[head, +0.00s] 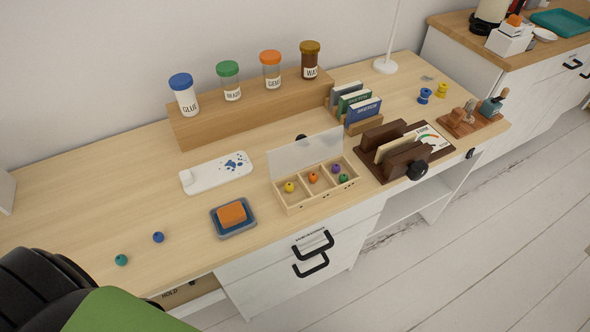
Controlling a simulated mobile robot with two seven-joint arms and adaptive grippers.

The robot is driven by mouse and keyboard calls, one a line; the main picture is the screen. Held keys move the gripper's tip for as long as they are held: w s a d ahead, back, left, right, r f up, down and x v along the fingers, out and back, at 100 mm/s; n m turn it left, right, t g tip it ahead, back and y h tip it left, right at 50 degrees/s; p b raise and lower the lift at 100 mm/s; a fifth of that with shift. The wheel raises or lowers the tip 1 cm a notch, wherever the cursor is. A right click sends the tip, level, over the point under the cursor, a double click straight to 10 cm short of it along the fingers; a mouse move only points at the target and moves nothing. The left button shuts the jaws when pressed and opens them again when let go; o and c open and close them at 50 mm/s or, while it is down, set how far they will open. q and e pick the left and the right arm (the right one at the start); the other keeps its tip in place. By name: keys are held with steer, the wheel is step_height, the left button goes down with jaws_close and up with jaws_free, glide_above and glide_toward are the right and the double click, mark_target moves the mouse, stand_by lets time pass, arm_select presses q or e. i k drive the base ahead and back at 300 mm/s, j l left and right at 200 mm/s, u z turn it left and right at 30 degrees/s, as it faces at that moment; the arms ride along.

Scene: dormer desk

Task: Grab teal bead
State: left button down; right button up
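The teal bead (121,260) lies on the bare wooden desk (60,205) near its front edge, at the left. A blue bead (158,237) lies a little behind it and to its right, apart from it. Neither of my grippers shows in the head view, so I cannot see whether they are open or shut.
A dark ribbed shape with a green part fills the lower left corner, close to the teal bead. A blue tray with an orange block (231,213) and a bead box (292,207) stand to the right. A drawer labelled HOLD (190,292) is open below.

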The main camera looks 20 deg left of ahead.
mark_target(120, 260)
steer(key=u, duration=2.25)
